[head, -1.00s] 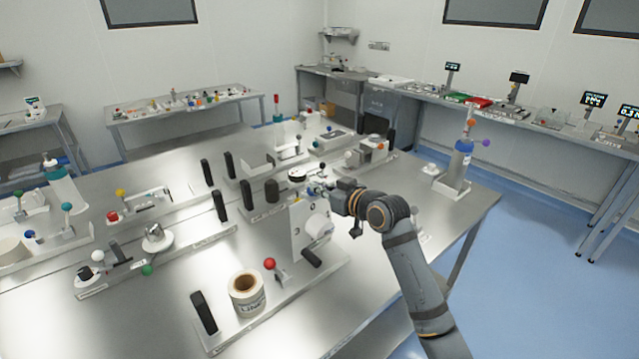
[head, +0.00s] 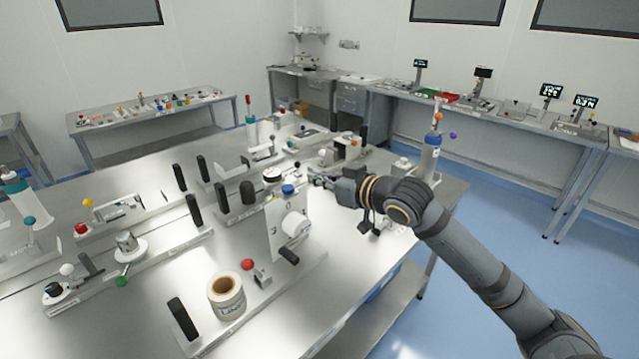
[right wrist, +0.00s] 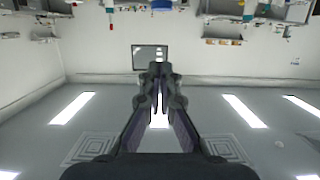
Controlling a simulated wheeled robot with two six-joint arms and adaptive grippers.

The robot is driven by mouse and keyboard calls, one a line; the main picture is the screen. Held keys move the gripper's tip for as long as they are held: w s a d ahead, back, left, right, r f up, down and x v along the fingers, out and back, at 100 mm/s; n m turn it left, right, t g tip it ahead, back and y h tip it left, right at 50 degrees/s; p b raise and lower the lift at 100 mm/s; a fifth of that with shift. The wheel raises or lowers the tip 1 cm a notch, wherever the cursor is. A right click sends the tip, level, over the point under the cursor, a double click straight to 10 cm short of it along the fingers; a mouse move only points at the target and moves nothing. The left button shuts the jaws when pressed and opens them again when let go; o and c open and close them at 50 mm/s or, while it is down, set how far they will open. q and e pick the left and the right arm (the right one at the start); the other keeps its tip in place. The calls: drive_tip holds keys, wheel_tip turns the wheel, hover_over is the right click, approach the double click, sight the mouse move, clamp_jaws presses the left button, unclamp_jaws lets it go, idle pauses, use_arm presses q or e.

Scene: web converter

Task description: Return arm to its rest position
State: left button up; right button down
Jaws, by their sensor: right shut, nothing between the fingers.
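My right arm (head: 478,262) comes in from the lower right of the head view and reaches over the right part of the steel table. My right gripper (head: 318,178) is at its end, close to the upright white plate with the blue knob (head: 288,189); I cannot tell from this view whether they touch. In the right wrist view the right gripper (right wrist: 158,75) has its fingers together with nothing between them. That view looks at the wall and ceiling lights, upside down. My left gripper is not in view.
The steel table (head: 170,265) holds several fixtures, a label roll (head: 226,295), a red-knobbed lever (head: 248,265) and black upright handles. A blue bottle (head: 430,155) stands near its right corner. Blue floor (head: 500,210) lies open to the right, before a wall bench with displays.

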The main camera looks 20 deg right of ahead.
drive_tip(key=shift+s, duration=0.25)
drive_tip(key=shift+w, duration=0.1)
